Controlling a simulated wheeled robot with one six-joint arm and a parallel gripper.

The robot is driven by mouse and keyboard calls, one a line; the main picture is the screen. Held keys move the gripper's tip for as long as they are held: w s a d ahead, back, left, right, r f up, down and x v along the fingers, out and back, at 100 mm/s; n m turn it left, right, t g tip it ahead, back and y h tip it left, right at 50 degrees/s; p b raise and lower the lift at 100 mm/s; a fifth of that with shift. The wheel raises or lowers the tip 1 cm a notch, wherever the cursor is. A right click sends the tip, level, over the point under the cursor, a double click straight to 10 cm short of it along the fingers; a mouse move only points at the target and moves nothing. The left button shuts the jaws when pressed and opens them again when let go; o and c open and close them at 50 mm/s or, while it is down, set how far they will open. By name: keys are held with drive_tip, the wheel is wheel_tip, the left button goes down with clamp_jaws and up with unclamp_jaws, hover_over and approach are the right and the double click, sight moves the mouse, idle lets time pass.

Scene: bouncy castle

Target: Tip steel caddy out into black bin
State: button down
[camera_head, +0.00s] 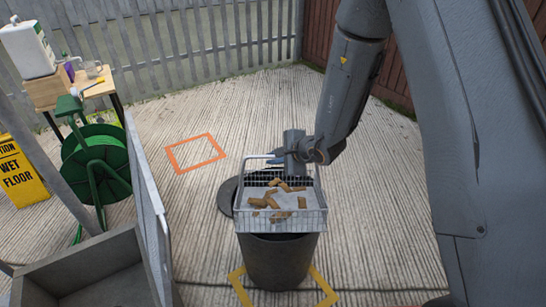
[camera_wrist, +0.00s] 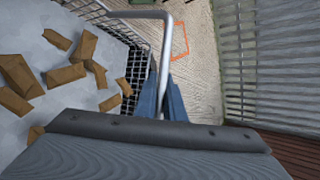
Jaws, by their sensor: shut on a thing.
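The steel caddy (camera_head: 308,219) is a wire basket holding several brown blocks (camera_head: 282,197). It looks about level and sits over the mouth of the black bin (camera_head: 278,262) in the head view; I cannot tell whether it touches the rim. My gripper (camera_head: 278,157) is at the caddy's far side, shut on its handle. In the wrist view the blue-grey fingers (camera_wrist: 168,98) close on the pale bent handle bar (camera_wrist: 166,60), with the caddy's mesh wall (camera_wrist: 135,65) and the blocks to the left. The bin's opening is mostly hidden under the caddy.
A dark round lid (camera_head: 227,196) lies on the floor behind the bin. A yellow floor marking (camera_head: 325,290) surrounds the bin's base, and an orange square (camera_head: 195,152) lies farther back. A green hose reel (camera_head: 97,170), grey trolley and wet-floor sign (camera_head: 20,172) stand left.

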drive_tip(key=shift+w+r+g+p, duration=0.15)
drive_tip(key=shift+w+g+p, duration=0.35)
drive_tip(key=shift+p, duration=0.95)
drive_tip(key=w+f+m+g+p, duration=0.2)
drive_tip(key=w+f+g+p, duration=0.1)
drive_tip(key=w+g, duration=0.3)
drive_tip(key=shift+w+a+h, duration=0.15)
drive_tip(key=shift+w+h, duration=0.25)
drive_tip(key=shift+w, duration=0.8)
drive_tip(key=shift+w+f+m+g+b, duration=0.3)
drive_tip(key=shift+w+f+g+b, duration=0.45)
drive_tip(key=shift+b, duration=1.75)
idle(2.2)
